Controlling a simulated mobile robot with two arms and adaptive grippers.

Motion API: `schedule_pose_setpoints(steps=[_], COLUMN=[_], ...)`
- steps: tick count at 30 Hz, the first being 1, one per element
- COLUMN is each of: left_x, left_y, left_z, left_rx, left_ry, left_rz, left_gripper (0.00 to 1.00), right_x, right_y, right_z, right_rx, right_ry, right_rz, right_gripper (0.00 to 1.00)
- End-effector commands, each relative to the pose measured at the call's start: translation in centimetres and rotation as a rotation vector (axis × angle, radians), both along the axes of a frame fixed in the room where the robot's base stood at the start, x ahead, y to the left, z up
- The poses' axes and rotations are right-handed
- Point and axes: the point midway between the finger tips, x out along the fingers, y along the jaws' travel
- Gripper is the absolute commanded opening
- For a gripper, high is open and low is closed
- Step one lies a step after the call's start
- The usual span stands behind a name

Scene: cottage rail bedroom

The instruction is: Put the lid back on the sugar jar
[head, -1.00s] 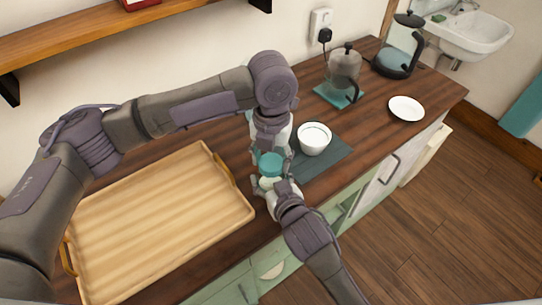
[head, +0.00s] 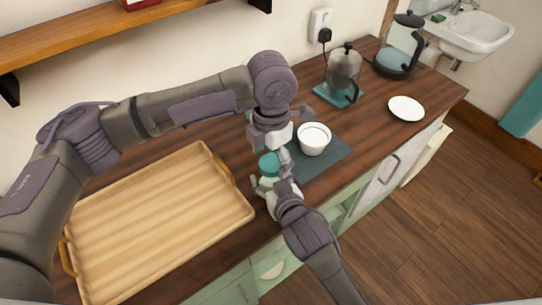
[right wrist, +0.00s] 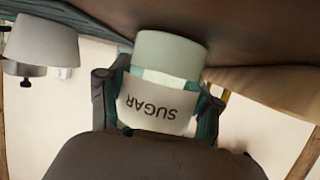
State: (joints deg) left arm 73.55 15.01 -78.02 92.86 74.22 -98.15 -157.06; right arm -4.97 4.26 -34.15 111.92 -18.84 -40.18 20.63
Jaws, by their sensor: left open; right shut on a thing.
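My right gripper (head: 277,188) is shut around the jar's sides over the counter's front part. The teal lid (head: 269,163) sits on top of the jar in the head view and looks roughly level. I cannot tell whether it is fully seated. My left gripper (head: 271,146) is open just above and behind the lid, apart from it.
A white bowl (head: 314,138) stands on a dark mat (head: 330,160) right of the jar. A wooden tray (head: 150,220) fills the counter's left. A glass press (head: 344,68), a kettle (head: 398,50) and a white plate (head: 406,108) stand farther right.

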Motion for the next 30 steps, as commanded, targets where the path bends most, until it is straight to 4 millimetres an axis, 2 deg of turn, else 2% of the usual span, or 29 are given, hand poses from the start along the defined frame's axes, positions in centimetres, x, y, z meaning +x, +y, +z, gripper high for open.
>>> schedule_pose_setpoints(steps=[5,15,18,24,30], left_x=[0.0,0.0,0.0,0.0,0.0], left_y=[0.0,-0.1,0.0,0.0,0.0], left_z=[1.6,8.7,10.3,11.9,12.0], left_rx=[-0.001,-0.001,-0.001,0.001,0.000], left_ry=[-0.002,-0.003,-0.002,-0.001,0.000], left_rz=[-0.001,-0.001,-0.001,0.000,0.000], left_gripper=[0.85,0.85,0.85,0.85,0.85], right_x=[0.0,0.0,0.0,0.0,0.0], right_y=[0.0,0.0,0.0,0.0,0.0], right_z=[-0.1,-0.1,-0.1,-0.1,-0.1], right_rx=[0.000,0.000,0.000,0.000,0.000], right_ry=[0.002,0.002,0.002,0.002,0.002], right_rz=[0.000,0.000,0.000,0.000,0.000], right_gripper=[0.00,0.00,0.00,0.00,0.00])
